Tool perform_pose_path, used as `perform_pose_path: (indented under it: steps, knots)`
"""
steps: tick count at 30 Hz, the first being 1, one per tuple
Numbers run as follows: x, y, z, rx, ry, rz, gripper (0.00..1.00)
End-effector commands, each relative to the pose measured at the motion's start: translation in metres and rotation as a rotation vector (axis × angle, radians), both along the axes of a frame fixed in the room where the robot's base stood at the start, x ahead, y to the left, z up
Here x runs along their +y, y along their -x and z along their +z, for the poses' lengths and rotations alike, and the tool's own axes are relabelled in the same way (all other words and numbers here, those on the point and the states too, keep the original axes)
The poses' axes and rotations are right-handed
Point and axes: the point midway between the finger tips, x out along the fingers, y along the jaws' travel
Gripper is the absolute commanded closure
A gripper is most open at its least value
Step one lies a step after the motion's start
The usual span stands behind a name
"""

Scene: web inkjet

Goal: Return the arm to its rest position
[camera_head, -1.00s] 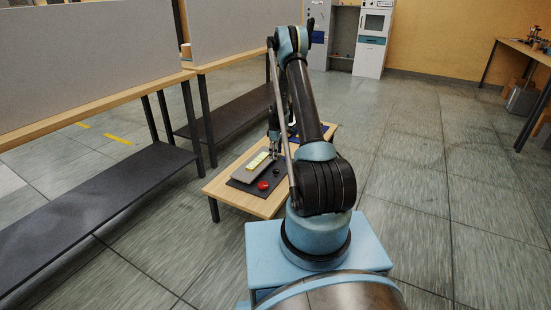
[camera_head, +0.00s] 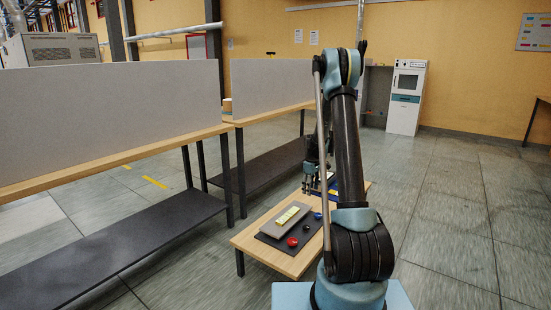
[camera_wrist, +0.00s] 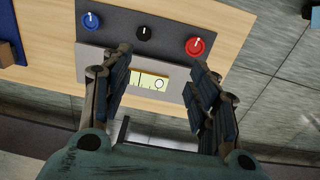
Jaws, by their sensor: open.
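My gripper (camera_head: 311,187) hangs above the low wooden table, and its jaws are open and empty. In the wrist view my gripper (camera_wrist: 160,95) has its two dark fingers spread apart on either side of a small yellow-green display (camera_wrist: 148,80). The arm is raised and bent, with its upper links standing over the right side of the table in the head view. The gripper is apart from the panel below, though the exact height is hard to tell.
The low table (camera_head: 262,255) carries a dark panel (camera_head: 316,229) with a red knob (camera_head: 292,242), a black knob (camera_head: 306,228) and a blue knob (camera_wrist: 91,21). Long benches with grey dividers (camera_head: 110,115) stand left. A white cabinet (camera_head: 406,97) stands at the back. Floor on the right is clear.

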Motion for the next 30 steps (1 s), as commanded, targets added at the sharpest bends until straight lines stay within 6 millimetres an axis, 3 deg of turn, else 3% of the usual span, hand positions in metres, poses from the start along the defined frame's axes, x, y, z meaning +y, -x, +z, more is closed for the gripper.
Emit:
perform_pose_path:
  steps: [6,15,30]
  knots:
    - [-0.001,0.038,0.056,-0.015,-0.003,-0.081,0.45]
    - [-0.002,0.095,0.118,-0.034,-0.009,-0.194,0.45]
    - [-0.005,0.207,0.187,-0.066,-0.024,-0.381,0.45]
